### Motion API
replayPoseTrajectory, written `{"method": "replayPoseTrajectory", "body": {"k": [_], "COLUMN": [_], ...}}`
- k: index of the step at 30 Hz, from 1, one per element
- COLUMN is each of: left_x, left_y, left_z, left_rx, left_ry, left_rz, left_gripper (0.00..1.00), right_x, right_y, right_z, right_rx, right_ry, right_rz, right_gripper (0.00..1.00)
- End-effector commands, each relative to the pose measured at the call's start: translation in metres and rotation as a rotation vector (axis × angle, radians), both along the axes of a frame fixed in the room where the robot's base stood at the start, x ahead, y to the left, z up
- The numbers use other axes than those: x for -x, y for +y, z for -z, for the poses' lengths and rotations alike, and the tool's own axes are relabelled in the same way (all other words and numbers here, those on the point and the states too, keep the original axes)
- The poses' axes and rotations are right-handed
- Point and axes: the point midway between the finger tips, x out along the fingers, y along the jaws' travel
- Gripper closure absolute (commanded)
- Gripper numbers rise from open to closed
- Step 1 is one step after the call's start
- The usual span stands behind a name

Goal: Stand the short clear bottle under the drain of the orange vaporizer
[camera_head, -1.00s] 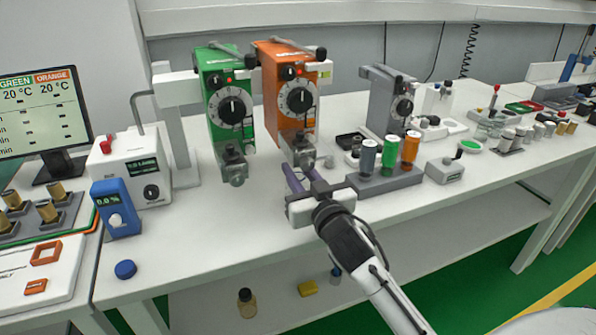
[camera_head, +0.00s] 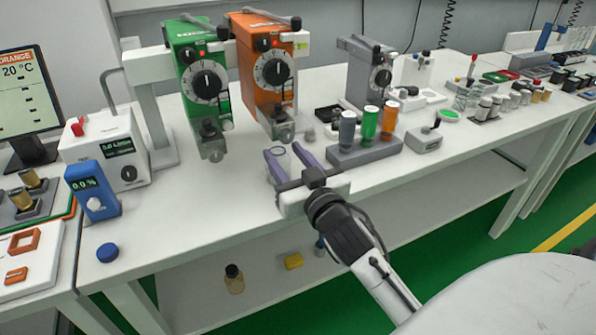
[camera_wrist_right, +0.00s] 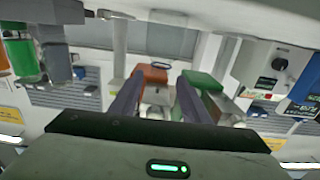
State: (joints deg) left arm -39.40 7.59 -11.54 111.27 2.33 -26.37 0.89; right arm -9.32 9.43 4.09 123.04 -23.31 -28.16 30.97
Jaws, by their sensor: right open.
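The orange vaporizer (camera_head: 262,62) hangs on its stand beside the green vaporizer (camera_head: 198,72). Its drain (camera_head: 283,128) points down at the front. A faint clear round rim, seemingly the short clear bottle (camera_head: 277,149), shows on the table just below the drain, near my right fingertips. Its body is hard to make out, and I cannot tell if it is centred under the drain. My right gripper (camera_head: 285,154) is open, its purple fingers on either side below the drain. The fingers (camera_wrist_right: 156,95) also show apart in the right wrist view. My left gripper is not in view.
A grey rack (camera_head: 376,150) with several coloured bottles stands close to the right of my gripper. A grey vaporizer (camera_head: 362,75) is behind it. A blue cap (camera_head: 107,252) lies at the front left. The table front left of my gripper is clear.

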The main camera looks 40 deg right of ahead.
Motion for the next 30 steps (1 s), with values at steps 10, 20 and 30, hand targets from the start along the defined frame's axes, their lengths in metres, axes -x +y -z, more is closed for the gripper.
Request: {"method": "replayPoseTrajectory", "body": {"k": [10, 20, 30], "left_x": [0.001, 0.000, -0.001], "left_y": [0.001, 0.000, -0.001], "left_z": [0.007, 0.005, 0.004], "left_rx": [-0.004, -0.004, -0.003], "left_ry": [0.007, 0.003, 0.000], "left_rz": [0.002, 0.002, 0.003], "left_gripper": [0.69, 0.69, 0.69], "right_x": [0.062, 0.071, 0.070], "right_y": [0.014, 0.016, 0.016], "right_z": [0.001, -0.001, 0.000], "right_rx": [0.000, 0.001, 0.001], "right_ry": [0.002, -0.001, 0.000], "right_rz": [0.001, 0.002, 0.001], "right_gripper": [0.58, 0.58, 0.58]}}
